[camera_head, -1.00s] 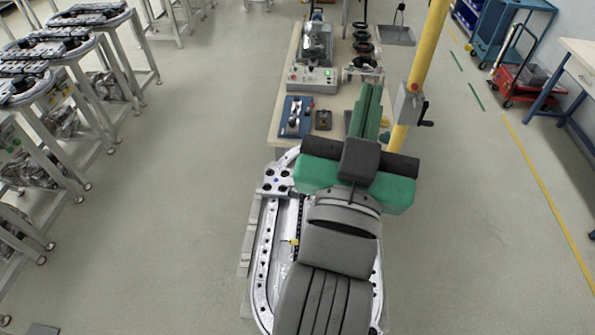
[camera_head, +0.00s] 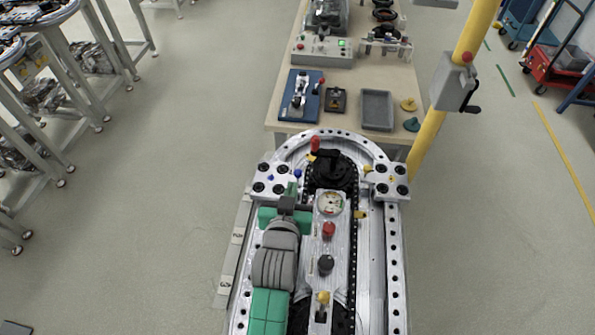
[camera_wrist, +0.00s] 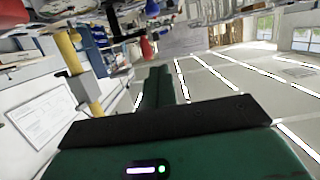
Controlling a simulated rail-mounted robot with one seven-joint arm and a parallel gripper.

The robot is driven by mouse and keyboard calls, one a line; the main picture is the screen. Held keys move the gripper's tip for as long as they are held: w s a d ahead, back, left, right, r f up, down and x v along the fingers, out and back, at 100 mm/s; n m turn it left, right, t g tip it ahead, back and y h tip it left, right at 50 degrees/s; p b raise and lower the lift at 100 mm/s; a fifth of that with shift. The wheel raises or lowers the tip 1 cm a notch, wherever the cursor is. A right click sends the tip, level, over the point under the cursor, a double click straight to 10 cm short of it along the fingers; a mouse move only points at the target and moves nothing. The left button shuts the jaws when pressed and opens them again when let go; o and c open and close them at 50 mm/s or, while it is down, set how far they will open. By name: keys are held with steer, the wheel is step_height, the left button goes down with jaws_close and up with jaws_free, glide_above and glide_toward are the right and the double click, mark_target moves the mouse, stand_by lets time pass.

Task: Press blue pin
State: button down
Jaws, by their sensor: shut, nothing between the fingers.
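The blue pin (camera_head: 270,177) is a small blue spot on the metal block with black holes at the left of the ring track's far end. My gripper (camera_head: 293,187), green with a dark body, is low over the track, just right of and slightly nearer than the blue pin. A gap shows between them in the head view; their height difference is hard to judge. In the wrist view my gripper (camera_wrist: 157,75) is a single narrow green shape, shut with nothing held. I cannot make out the blue pin in the wrist view.
A red-topped lever (camera_head: 315,145), a gauge (camera_head: 330,203), a red knob (camera_head: 329,230) and a black knob (camera_head: 325,265) stand on the track to the right. A wooden table (camera_head: 290,122) lies beyond, with a yellow post (camera_head: 424,135) at its right.

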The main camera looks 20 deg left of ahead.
steer(key=b, duration=0.2)
glide_above(297, 174)
steer(key=s, duration=0.1)
step_height(297, 174, down, 2)
steer(key=f, duration=0.3)
steer(key=shift+s+d+f, duration=0.1)
steer(key=shift+s+d, duration=0.1)
steer(key=shift+d, duration=0.05)
steer(key=shift+f, duration=0.55)
steer(key=shift+b, duration=0.3)
